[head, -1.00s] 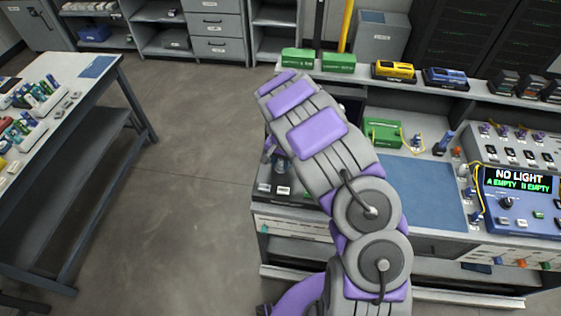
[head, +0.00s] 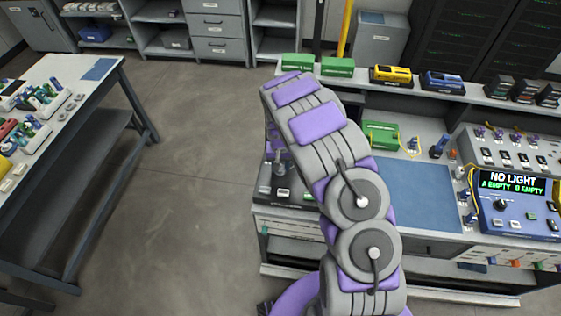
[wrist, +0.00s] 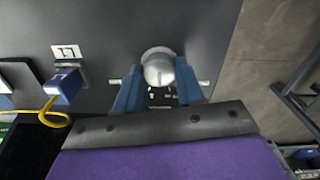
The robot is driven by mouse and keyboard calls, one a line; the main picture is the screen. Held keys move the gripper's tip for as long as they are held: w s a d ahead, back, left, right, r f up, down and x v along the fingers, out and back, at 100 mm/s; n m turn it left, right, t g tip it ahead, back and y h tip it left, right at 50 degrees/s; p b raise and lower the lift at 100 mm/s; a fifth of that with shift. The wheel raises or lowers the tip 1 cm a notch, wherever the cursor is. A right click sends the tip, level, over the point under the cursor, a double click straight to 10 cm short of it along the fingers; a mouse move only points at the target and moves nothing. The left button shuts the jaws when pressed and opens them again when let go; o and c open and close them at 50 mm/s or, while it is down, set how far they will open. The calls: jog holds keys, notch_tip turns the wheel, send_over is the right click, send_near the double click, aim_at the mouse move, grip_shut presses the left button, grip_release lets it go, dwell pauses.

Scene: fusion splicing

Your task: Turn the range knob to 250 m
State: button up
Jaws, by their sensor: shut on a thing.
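In the wrist view, a silver round knob (wrist: 158,68) stands on a dark panel (wrist: 110,30). My gripper (wrist: 158,88) has its two blue fingers on either side of the knob, shut on it. Small white marks lie left, right and below the knob, too small to read. The knob's pointer direction cannot be told. In the head view, the dark unit (head: 264,190) is at the bench's left end, with my arm partly in front of it. My fingertips are not clear there.
A blue device (head: 515,222) at the right reads "NO LIGHT", "A EMPTY", "B EMPTY". A blue mat (head: 415,195) lies clear on the bench. In the wrist view, a blue connector (wrist: 66,87) with a yellow cable sits left of the knob. Open floor (head: 195,150) lies left of the bench.

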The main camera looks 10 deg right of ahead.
jog(key=n+p, duration=0.1)
jog(key=n, duration=0.1)
jog(key=n+p, duration=0.2)
jog(key=n, duration=0.1)
jog(key=shift+s+a+n, duration=0.1)
jog(key=shift+s+n, duration=0.1)
jog(key=shift+n, duration=0.1)
jog(key=n+p, duration=0.1)
jog(key=n, duration=0.4)
jog(key=shift+f, duration=0.1)
jog(key=shift+n, duration=0.4)
jog(key=o, duration=1)
jog(key=shift+w, duration=0.15)
jog(key=shift+o, duration=0.2)
notch_tip(320, 180, up, 17)
jog(key=p, duration=0.1)
jog(key=shift+r, duration=0.2)
